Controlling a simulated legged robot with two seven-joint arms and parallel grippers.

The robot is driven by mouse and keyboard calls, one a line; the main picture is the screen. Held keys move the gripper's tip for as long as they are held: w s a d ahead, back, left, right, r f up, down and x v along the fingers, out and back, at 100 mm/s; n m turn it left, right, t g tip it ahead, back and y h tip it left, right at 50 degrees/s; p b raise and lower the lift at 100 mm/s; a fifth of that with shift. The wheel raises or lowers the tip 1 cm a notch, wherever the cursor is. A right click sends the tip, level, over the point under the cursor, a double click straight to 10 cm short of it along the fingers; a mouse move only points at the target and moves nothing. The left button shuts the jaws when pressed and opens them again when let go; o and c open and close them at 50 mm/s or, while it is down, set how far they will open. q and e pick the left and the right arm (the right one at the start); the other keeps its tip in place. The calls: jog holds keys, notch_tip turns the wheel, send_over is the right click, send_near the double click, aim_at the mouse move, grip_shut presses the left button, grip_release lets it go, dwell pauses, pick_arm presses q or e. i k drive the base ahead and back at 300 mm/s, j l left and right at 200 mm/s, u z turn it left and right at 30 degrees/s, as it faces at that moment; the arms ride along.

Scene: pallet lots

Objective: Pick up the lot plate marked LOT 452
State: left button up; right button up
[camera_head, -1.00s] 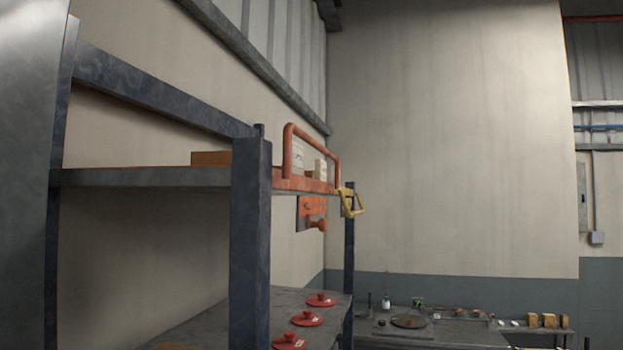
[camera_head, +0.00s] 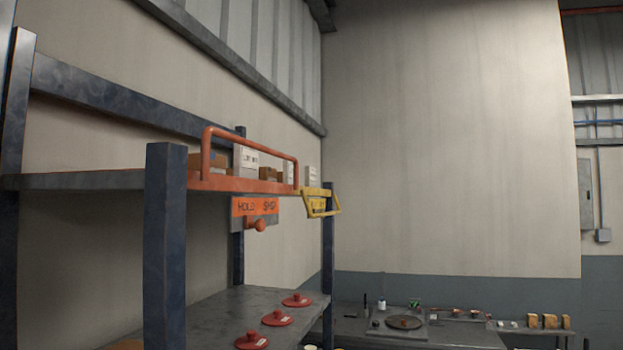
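No mark LOT 452 is legible. Three red round plates with knobs and small white tags lie in a row on the lower shelf: a far one (camera_head: 298,300), a middle one (camera_head: 278,318) and a near one (camera_head: 252,341), partly cut by the bottom edge. Their tags are too small to read. A white box (camera_head: 246,158) with dark print on the upper shelf stands behind an orange rail; its print is unclear. Neither of my grippers is in view.
The rack's blue post (camera_head: 165,245) stands close in front. An orange sign (camera_head: 255,206) with a knob and a yellow frame (camera_head: 319,203) hang from the upper shelf (camera_head: 90,181). A grey bench (camera_head: 350,328) with small items and a round dark plate (camera_head: 404,322) stands beyond.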

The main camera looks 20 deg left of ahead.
aim_at(288, 166)
jog(key=i+l+z, duration=0.45)
jog(key=l+z, duration=0.2)
jog(key=i+l+u, duration=0.15)
jog(key=i, duration=0.3)
jog(key=i+u, duration=0.15)
jog(key=i, duration=0.25)
jog(key=l, duration=0.05)
